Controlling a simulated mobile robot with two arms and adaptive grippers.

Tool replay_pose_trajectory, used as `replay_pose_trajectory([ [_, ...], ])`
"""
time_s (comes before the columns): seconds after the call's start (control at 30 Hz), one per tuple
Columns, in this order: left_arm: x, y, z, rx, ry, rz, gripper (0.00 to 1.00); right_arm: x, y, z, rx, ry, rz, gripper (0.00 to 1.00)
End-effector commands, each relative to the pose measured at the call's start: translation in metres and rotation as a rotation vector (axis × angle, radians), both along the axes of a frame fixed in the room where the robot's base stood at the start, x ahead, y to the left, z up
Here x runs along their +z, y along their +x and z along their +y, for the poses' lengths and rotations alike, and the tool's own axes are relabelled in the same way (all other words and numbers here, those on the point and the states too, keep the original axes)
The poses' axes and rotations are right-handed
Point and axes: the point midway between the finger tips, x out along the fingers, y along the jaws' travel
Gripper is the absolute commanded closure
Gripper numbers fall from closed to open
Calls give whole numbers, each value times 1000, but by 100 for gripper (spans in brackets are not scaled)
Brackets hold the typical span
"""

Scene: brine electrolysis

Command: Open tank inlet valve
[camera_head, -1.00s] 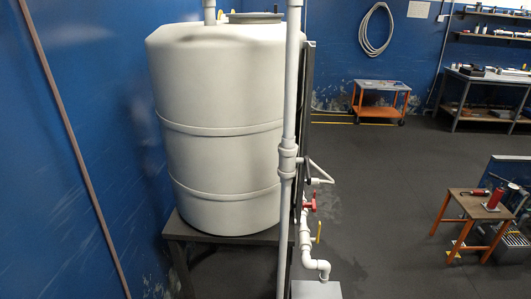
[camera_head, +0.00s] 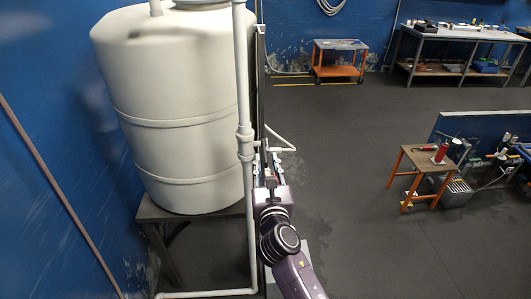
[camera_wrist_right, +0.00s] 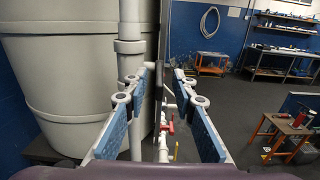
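The large white tank (camera_head: 170,100) stands at the left in the head view. It also fills the left of the right wrist view (camera_wrist_right: 75,75). A valve with a red handle (camera_wrist_right: 168,127) sits on a thin white pipe beside the tank in the right wrist view. A small yellow handle (camera_wrist_right: 176,150) is below it. My right gripper (camera_head: 268,162) is raised in front of this pipework and hides both handles in the head view. In the wrist view my right gripper (camera_wrist_right: 162,84) is open and empty, its blue-padded fingers apart, with the red handle seen between them. My left gripper is not in view.
A thick vertical white pipe (camera_head: 243,110) stands between the tank and my right gripper. The tank rests on a dark stand (camera_head: 150,212). An orange-legged table (camera_head: 425,163) stands at the right, a workbench (camera_head: 460,42) at the back. The floor between is clear.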

Motion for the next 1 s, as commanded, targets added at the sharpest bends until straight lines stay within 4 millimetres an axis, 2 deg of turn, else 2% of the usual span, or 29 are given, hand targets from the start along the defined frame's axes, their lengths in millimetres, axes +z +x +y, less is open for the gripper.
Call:
replay_pose_trajectory([
  [0.1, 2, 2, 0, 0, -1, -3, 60, 0, 18, 0, 0, 3, 1, 75],
  [0.23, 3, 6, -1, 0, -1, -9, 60, 0, 30, 0, 0, 3, 1, 75],
  [0.6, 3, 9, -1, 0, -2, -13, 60, -1, 36, 0, 1, 3, 2, 75],
  [0.67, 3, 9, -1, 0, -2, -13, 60, -1, 36, 0, 1, 4, 2, 80],
  [0.83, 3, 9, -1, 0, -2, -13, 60, -1, 36, 0, 1, 4, 2, 98],
  [1.0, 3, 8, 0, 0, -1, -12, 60, -1, 36, 0, 1, 4, 2, 100],
])
